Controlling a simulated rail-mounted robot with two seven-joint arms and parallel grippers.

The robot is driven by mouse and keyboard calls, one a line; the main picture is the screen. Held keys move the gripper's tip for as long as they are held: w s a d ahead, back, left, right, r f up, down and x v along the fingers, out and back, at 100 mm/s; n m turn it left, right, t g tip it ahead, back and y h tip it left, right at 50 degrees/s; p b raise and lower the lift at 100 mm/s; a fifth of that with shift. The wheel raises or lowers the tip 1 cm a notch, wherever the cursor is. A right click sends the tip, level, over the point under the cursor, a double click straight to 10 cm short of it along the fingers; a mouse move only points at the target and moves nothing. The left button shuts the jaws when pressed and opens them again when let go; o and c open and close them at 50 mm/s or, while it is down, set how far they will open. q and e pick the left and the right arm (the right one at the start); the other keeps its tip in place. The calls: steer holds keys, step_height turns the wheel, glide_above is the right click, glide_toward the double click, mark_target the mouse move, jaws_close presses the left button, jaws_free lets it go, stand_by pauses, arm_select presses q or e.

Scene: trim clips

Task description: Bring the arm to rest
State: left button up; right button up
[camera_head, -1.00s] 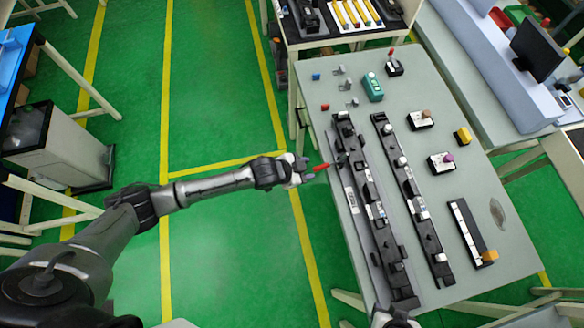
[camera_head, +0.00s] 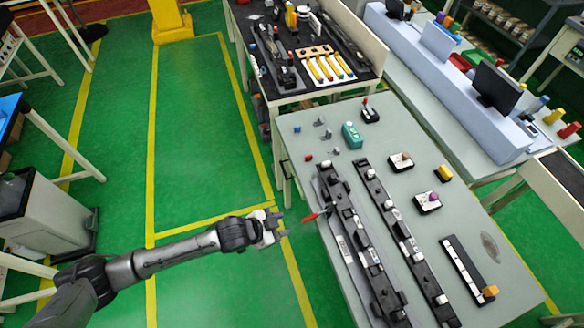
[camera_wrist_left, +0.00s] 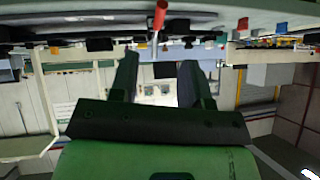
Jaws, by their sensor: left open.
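My left gripper (camera_head: 281,224) is open and empty, beside the left edge of the grey table (camera_head: 420,135), over the green floor. In the left wrist view its two dark fingers (camera_wrist_left: 160,82) stand apart with nothing between them. A red-handled tool (camera_head: 317,215) lies at the table's left edge by the black trim strip (camera_head: 362,250), a short gap from my fingertips. The red handle (camera_wrist_left: 160,14) also shows at the top of the wrist view. My right gripper is not in view.
A second black strip (camera_head: 405,240) lies parallel on the table. A dark-topped bench (camera_head: 300,80) is behind. The green floor left of the table is open.

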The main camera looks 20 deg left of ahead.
arm_select(q)
steer(key=s+a+r+n+y, duration=0.2)
steer(key=s+a+r+y, duration=0.1)
steer(key=r, duration=0.3)
steer(key=s+a+r+n+y, duration=0.2)
steer(key=a+r+y, duration=0.1)
steer(key=r, duration=0.3)
steer(key=s+f+n+g, duration=0.2)
steer(key=s+f, duration=0.3)
steer(key=s, duration=0.5)
steer(key=s+f+n+g, duration=0.2)
steer(key=s+f, duration=0.3)
steer(key=s, duration=0.5)
step_height(320, 180, up, 17)
steer(key=w+p, duration=0.1)
steer(key=p, duration=1.6)
steer(key=shift+a+r, duration=0.2)
